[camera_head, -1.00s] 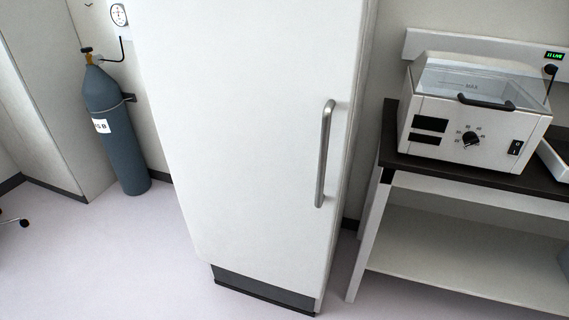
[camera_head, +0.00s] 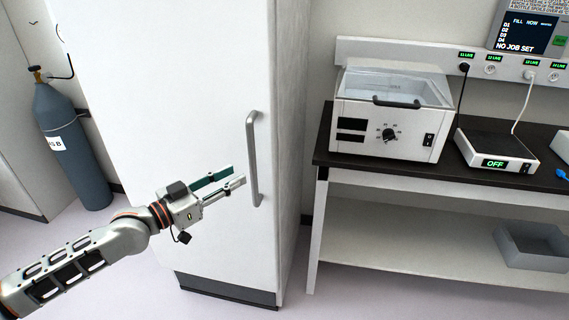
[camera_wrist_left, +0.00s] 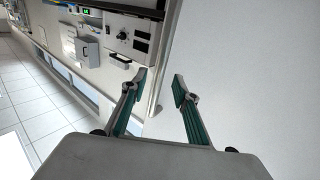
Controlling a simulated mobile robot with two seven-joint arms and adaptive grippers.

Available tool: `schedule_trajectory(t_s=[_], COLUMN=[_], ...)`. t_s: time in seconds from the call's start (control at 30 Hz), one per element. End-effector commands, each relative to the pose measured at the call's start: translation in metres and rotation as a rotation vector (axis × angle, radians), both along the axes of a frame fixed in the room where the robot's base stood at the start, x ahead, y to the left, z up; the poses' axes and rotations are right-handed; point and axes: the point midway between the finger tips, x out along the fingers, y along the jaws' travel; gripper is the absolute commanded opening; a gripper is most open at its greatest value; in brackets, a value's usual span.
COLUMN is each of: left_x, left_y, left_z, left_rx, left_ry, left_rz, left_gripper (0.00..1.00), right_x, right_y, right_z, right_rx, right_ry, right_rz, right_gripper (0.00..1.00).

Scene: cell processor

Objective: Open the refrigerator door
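The refrigerator (camera_head: 165,110) is tall and white, and its door looks closed. A grey vertical bar handle (camera_head: 253,160) is on the right side of the door. My left gripper (camera_head: 238,175) is in front of the door, just left of the handle's lower half, pointing right toward it. Its two fingers are apart with nothing between them in the left wrist view (camera_wrist_left: 160,79). The white surface beside the fingers in that view appears to be the door (camera_wrist_left: 250,70). My right gripper does not show.
A bench (camera_head: 318,150) on the right holds a white lidded device (camera_head: 390,120) and a flat device reading OFF (camera_head: 495,150). A grey bin (camera_head: 530,245) is on its lower shelf. A blue gas cylinder (camera_head: 75,150) stands left of the refrigerator. Floor before the door is clear.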

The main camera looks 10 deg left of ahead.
Motion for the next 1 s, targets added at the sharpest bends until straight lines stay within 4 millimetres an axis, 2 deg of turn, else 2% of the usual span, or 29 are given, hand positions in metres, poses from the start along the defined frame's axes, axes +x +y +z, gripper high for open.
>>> schedule_trajectory(t_s=[0.13,0.4,0.6,0.97,1.0], left_x=[0.010,0.043,0.060,0.063,0.063], left_y=[-0.005,-0.029,-0.041,-0.044,-0.044], left_z=[0.003,0.003,0.002,0.001,0.001], left_rx=[-0.004,-0.003,-0.003,-0.001,-0.001], left_ry=[-0.002,-0.002,-0.001,0.001,0.001], left_rz=[0.001,0.000,0.000,0.000,0.000], left_gripper=[0.30,0.30,0.30,0.30,0.19], right_x=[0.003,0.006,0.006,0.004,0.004], right_y=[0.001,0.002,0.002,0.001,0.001], right_z=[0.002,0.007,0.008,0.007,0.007], right_rx=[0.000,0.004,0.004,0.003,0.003], right_ry=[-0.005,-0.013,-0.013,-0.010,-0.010], right_rz=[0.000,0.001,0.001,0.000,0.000], right_gripper=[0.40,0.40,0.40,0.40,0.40])
